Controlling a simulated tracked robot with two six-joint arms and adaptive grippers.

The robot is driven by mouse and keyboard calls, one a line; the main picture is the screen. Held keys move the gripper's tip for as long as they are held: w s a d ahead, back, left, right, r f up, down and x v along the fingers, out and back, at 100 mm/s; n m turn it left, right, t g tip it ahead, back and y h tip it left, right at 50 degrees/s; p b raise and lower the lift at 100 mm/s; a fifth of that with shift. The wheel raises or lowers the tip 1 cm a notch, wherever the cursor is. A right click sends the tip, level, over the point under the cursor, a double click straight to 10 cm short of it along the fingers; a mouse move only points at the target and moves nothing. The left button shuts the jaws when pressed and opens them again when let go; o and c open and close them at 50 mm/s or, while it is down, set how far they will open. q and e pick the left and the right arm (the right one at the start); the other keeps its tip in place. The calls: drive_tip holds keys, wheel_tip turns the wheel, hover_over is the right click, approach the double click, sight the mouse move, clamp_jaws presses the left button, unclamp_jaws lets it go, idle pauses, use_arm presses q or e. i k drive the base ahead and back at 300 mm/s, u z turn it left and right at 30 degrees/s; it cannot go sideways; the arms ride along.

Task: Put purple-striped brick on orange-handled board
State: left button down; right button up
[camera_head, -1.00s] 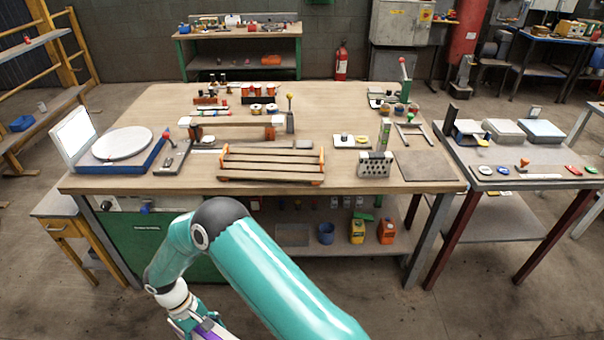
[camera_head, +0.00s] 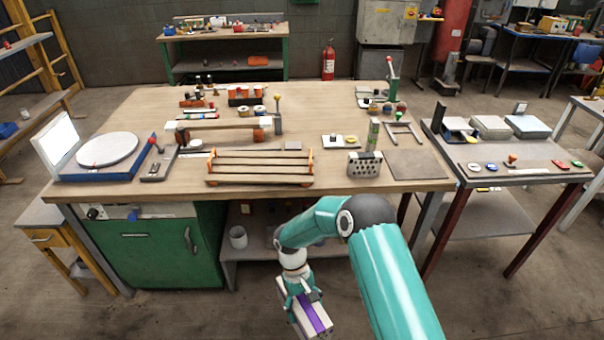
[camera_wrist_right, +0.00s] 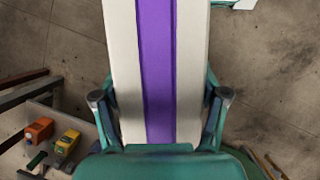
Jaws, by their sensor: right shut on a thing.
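The purple-striped brick (camera_head: 316,317) is pale with a purple band along it. My right gripper (camera_head: 303,300) is shut on it, low in front of the workbench. In the right wrist view the brick (camera_wrist_right: 123,60) fills the middle, with a finger on either side; its far end is cut off. The orange-handled board (camera_head: 260,169) is a slatted wooden piece with orange ends, lying near the front edge of the workbench; its slats look bare. The brick is apart from the board, below the bench top. My left gripper is not in view.
On the workbench (camera_head: 110,192), a grey perforated block (camera_head: 365,164) and a green can (camera_head: 373,134) stand right of the board. A bar on raised supports (camera_head: 218,125) lies behind it. A blue-based round plate device (camera_head: 107,152) is at left. Bare wood lies between board and perforated block.

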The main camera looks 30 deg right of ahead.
sight(262, 165)
drive_tip(key=z, duration=0.3)
drive_tip(key=i, duration=1.05)
drive_tip(key=u, duration=0.1)
drive_tip(key=k, duration=0.9)
drive_tip(key=z, duration=0.2)
drive_tip(key=i, duration=0.85)
drive_tip(key=u, duration=0.1)
